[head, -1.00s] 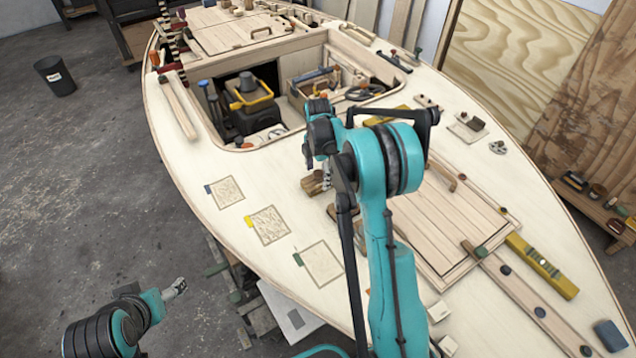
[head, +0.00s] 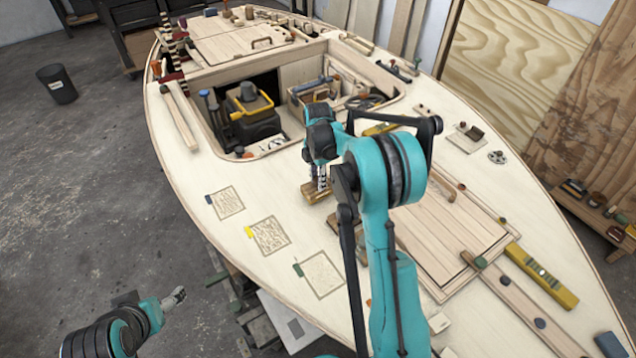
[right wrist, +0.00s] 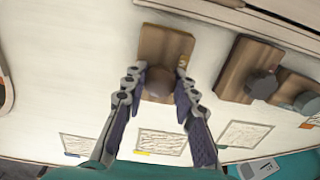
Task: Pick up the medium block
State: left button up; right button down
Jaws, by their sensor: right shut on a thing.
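A brown wooden block (right wrist: 172,45) with a round knob (right wrist: 158,83) sits between the fingers of my right gripper (right wrist: 160,88) in the right wrist view. The fingers are shut on the knob from both sides. In the head view the block (head: 314,193) shows below the right gripper (head: 321,184), near the cockpit's front edge; I cannot tell if it touches the deck.
Three outlined patches (head: 228,203) (head: 269,236) (head: 322,275) with blue, yellow and green tags lie on the pale deck. The cockpit opening (head: 290,137) is behind the block. A hatch (head: 440,235) and a yellow level (head: 540,275) lie to the right.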

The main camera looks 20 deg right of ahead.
jog(key=s+d+r+p, duration=0.3)
jog(key=s+d+r, duration=0.3)
jog(key=s+r, duration=0.2)
jog(key=shift+s+d+r, duration=0.15)
jog(key=shift+s+r, duration=0.15)
jog(key=shift+s, duration=0.7)
jog(key=c, duration=1.8)
grip_release()
jog(key=c, duration=0.4)
